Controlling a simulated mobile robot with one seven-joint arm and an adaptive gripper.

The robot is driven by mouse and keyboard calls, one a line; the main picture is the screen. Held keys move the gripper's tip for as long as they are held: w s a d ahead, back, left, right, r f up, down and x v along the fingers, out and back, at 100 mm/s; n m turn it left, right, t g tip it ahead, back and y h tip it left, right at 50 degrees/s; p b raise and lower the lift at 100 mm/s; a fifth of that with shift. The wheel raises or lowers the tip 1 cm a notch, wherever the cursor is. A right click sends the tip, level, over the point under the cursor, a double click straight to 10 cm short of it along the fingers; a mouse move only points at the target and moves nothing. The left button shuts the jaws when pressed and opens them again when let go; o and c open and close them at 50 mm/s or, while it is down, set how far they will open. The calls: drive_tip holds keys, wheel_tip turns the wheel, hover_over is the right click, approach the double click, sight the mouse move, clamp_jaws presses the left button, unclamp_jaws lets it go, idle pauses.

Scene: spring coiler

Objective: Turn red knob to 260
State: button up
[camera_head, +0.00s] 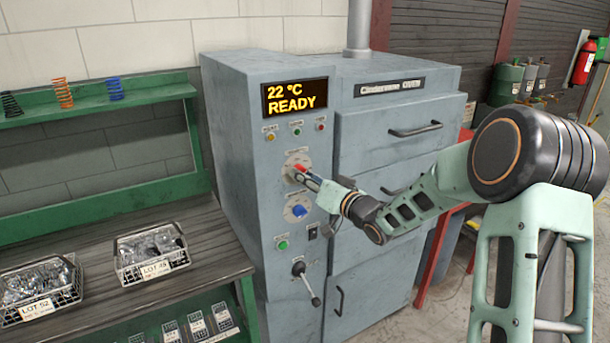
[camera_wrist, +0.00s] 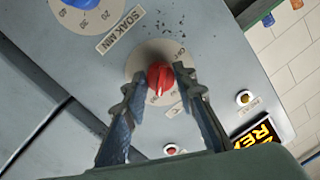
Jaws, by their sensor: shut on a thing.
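The red knob (camera_head: 297,169) sits on a round dial plate on the grey oven's control panel. In the wrist view the red knob (camera_wrist: 161,78) is between my fingertips, with a pale dial (camera_wrist: 146,58) around it. My gripper (camera_head: 303,174) is shut on the knob, one finger on each side; it also shows in the wrist view (camera_wrist: 155,85). Part of the dial's numbers are hidden by the fingers, so I cannot read the knob's setting. The oven display (camera_head: 295,97) reads 22 °C READY.
Below the red knob is a blue knob (camera_head: 298,210) labelled SOAK MIN in the wrist view. A green button (camera_head: 282,244), a black switch (camera_head: 312,233) and a lever (camera_head: 305,280) sit lower. A green workbench with wire baskets (camera_head: 152,253) stands at left.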

drive_tip(key=shift+r, duration=0.1)
idle(0.3)
drive_tip(key=o, duration=1.2)
drive_tip(key=shift+c, duration=0.2)
drive_tip(key=shift+s+d, duration=0.1)
drive_tip(key=v, duration=1.1)
drive_tip(key=shift+s+d, duration=0.25)
drive_tip(key=shift+s, duration=0.05)
